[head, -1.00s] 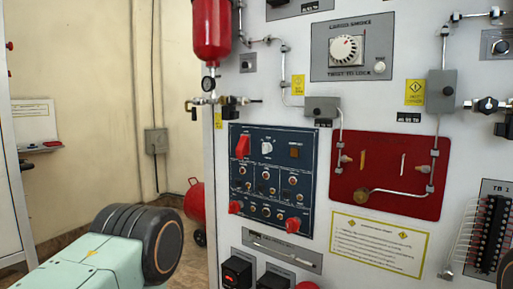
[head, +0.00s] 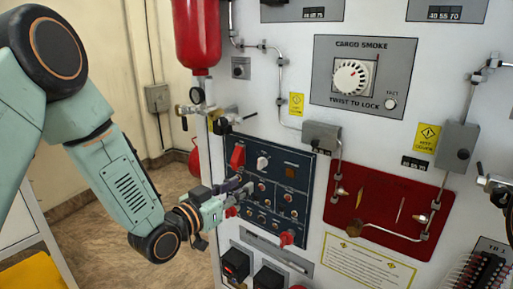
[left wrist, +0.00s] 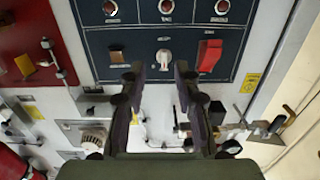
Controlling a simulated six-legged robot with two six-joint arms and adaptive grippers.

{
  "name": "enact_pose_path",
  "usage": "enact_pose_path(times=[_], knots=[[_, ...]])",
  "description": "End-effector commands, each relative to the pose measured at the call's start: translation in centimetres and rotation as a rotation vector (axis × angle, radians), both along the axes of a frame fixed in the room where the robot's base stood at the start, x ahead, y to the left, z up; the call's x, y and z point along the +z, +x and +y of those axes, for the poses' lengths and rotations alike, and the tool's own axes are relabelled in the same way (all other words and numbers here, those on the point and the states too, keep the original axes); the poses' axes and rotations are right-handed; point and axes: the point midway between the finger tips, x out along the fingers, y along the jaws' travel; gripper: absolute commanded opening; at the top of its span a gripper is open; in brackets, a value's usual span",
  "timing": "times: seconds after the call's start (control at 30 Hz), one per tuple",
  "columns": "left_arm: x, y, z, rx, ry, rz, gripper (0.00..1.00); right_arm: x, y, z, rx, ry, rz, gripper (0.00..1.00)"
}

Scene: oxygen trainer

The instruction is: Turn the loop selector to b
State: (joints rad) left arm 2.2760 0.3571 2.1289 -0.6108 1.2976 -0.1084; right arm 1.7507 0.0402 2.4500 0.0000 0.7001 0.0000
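A dark blue panel (head: 294,212) on the white wall carries a white rotary knob (head: 263,162), between a red guarded switch (head: 238,157) and a brown square (head: 291,170). The knob is likely the loop selector; its labels are too small to read. My left gripper (head: 243,187) is in front of the panel's left part, below the knob in the head view. In the left wrist view, seen upside down, the open, empty fingers (left wrist: 157,72) point at the panel with the white knob (left wrist: 163,58) between their tips. Contact is not visible. My right gripper is not in view.
Red knobs (head: 287,239) stick out at the panel's lower edge. A red cylinder (head: 196,35) with a gauge and valve hangs above left. A cargo smoke dial (head: 350,78) and a red plate (head: 345,212) with pipes are to the right.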

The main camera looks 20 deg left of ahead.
Motion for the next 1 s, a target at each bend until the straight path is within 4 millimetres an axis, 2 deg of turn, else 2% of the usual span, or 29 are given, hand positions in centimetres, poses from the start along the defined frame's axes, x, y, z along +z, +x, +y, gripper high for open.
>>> enact_pose_path(times=[0.03, 0.13, 0.27, 0.5, 0.7, 1.0], knots=[[1.4, 0.2, 0.1, -0.002, -0.003, -0.024, 0.32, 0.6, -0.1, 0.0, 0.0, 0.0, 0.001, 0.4], [2.3, 0.4, 0.2, -0.007, -0.003, -0.049, 0.32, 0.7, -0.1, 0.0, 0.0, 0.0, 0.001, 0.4], [2.3, 1.4, -0.1, -0.009, 0.001, -0.052, 0.32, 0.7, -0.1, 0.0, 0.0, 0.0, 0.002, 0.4], [2.2, 5.0, -1.5, -0.011, 0.001, -0.052, 0.32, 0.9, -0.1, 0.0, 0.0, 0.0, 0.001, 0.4], [2.2, 7.2, -2.2, -0.009, -0.001, -0.051, 0.32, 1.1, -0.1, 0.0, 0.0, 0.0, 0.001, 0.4], [2.2, 8.1, -2.4, -0.008, -0.003, -0.05, 0.32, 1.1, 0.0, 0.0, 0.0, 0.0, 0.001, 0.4]])
